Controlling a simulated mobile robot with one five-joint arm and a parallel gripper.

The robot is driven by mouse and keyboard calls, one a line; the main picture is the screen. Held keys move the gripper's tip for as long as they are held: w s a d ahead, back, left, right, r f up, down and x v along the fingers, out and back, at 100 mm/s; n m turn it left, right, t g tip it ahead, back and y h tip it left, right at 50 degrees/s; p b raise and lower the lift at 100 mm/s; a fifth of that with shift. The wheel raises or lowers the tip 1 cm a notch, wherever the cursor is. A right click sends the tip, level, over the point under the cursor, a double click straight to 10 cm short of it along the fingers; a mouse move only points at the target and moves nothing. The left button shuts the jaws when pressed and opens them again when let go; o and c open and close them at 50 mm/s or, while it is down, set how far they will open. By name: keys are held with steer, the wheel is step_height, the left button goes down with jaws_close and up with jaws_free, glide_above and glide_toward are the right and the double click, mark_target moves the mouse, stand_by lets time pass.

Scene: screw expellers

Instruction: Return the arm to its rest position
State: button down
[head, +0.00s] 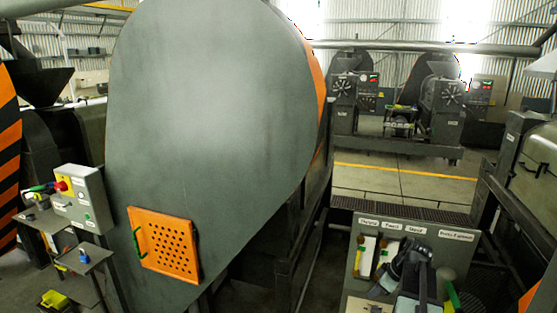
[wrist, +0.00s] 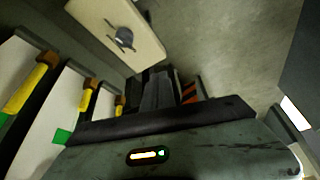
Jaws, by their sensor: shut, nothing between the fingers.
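My dark arm (head: 424,283) rises from the bottom right of the head view, in front of a labelled grey panel (head: 455,260). My gripper (head: 398,262) shows small and dark at its end, near the yellow-handled tools on the panel. In the wrist view my gripper (wrist: 158,92) is at the centre, its dark fingers together with nothing seen between them. I cannot tell whether it touches the panel.
Yellow-handled tools (head: 382,254) hang on the panel, left of my gripper; they also show in the wrist view (wrist: 35,85). A large grey guard (head: 210,110) with an orange perforated hatch (head: 163,245) stands left. A control box (head: 80,198) is further left. Open floor (head: 410,185) lies behind.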

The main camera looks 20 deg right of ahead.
steer(key=w+a+f+n+g+b, duration=0.1)
steer(key=w+a+f+b, duration=0.15)
steer(key=a, duration=0.65)
steer(key=w+a+f+n+g+b, duration=0.15)
steer(key=a+f, duration=0.25)
steer(key=a, duration=0.5)
steer(key=w+a+f+b, duration=0.2)
steer(key=a+f+b, duration=0.15)
steer(key=a, duration=0.55)
steer(key=s+a+f+m+g+h+b, duration=0.1)
steer(key=s+a+f+m+h+b, duration=0.1)
steer(key=s+a+m, duration=0.4)
steer(key=a+f+m+b, duration=0.1)
steer(key=a+f+m, duration=0.1)
steer(key=a+m, duration=0.1)
steer(key=shift+s+a+f+h, duration=0.2)
steer(key=shift+s+a+h, duration=0.1)
steer(key=shift+s, duration=0.1)
steer(key=shift+g, duration=0.25)
